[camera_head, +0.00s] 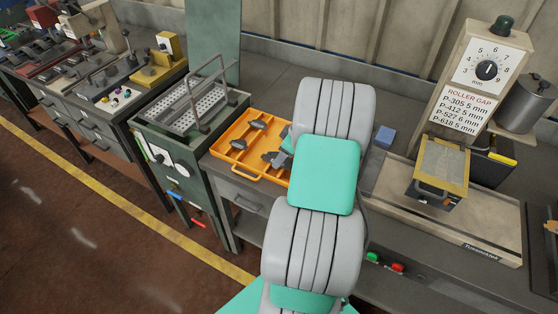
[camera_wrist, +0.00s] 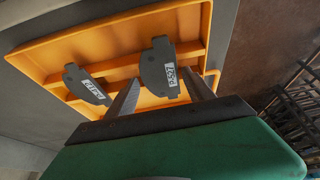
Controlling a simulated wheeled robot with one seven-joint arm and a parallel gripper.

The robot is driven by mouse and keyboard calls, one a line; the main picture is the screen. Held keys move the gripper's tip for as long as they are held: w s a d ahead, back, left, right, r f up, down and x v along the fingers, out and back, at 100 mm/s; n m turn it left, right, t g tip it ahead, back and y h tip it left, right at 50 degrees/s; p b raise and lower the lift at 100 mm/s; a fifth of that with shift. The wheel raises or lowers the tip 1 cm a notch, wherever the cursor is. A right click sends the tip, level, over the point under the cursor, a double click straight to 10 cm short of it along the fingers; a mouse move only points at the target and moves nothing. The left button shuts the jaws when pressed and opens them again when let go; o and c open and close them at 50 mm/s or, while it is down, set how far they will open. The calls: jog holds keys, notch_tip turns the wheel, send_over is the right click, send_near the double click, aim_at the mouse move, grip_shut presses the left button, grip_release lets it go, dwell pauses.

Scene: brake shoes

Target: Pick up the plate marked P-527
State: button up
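In the wrist view, a dark grey plate (camera_wrist: 157,68) lies in the orange tray, with a white label that seems to read P-527, shown turned. A second dark plate (camera_wrist: 86,84) lies to its left in the tray; its label is too small to read surely. My gripper (camera_wrist: 160,77) is open, its two fingers apart, with the first plate showing between and beyond them. I see no contact with it. In the head view, the two plates show as small dark shapes (camera_head: 239,144) and (camera_head: 258,124), and my arm hides part of the tray.
The orange tray (camera_head: 246,171) has raised walls and inner ridges. A perforated metal basket (camera_head: 195,105) stands left of it. A small blue block (camera_head: 385,137) lies on the bench right of my arm. Further right are a roller device (camera_head: 441,168) and a roller-gap sign (camera_head: 463,107).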

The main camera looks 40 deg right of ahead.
grip_shut()
dwell(0.4)
jog(key=shift+r, duration=0.1)
